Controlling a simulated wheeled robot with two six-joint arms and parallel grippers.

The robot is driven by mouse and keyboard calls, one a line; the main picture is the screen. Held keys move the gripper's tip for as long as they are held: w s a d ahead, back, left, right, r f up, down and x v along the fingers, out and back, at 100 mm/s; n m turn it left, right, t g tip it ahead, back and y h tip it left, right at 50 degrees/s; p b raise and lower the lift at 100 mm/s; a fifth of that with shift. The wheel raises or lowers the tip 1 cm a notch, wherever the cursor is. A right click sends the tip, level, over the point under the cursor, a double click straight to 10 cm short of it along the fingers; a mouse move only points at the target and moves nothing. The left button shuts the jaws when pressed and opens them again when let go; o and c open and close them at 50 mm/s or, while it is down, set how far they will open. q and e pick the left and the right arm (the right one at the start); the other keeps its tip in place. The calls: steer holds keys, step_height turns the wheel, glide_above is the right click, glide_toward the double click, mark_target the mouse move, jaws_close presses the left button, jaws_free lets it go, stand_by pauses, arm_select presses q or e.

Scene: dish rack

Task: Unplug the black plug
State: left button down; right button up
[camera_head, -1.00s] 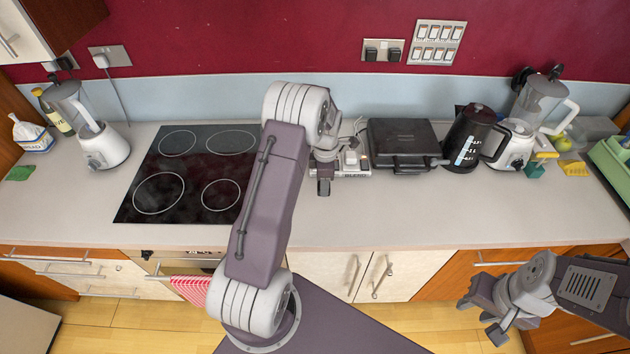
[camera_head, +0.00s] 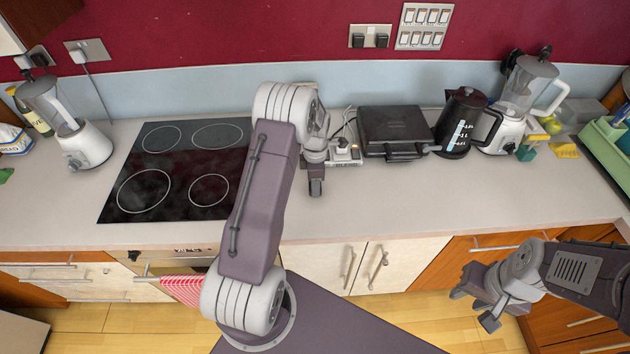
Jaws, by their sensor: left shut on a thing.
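My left gripper (camera_head: 316,187) is shut in front of the power strip (camera_head: 345,159), just above the worktop. The black plug in its jaws is hidden by the gripper and wrist, so I cannot see its shape. The part of the strip that shows carries a white plug (camera_head: 343,145), and the strip's left end is hidden behind my wrist. My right gripper (camera_head: 477,308) is open and empty at the lower right, in front of the cabinets.
A black grill (camera_head: 395,130), a kettle (camera_head: 462,125) and a blender (camera_head: 520,95) stand right of the strip. The hob (camera_head: 180,165) lies to the left. The front worktop (camera_head: 430,205) is clear. Two black plugs sit in the wall socket (camera_head: 370,36).

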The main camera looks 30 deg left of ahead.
arm_select(q)
steer(key=shift+a, duration=0.1)
steer(key=shift+f, duration=0.2)
steer(key=shift+f+b, duration=0.45)
steer(key=shift+f, duration=0.1)
steer(key=shift+f, duration=0.25)
steer(key=c, duration=0.7)
jaws_free()
steer(key=shift+r, duration=0.1)
step_height(320, 180, up, 9)
steer(key=shift+b, duration=0.95)
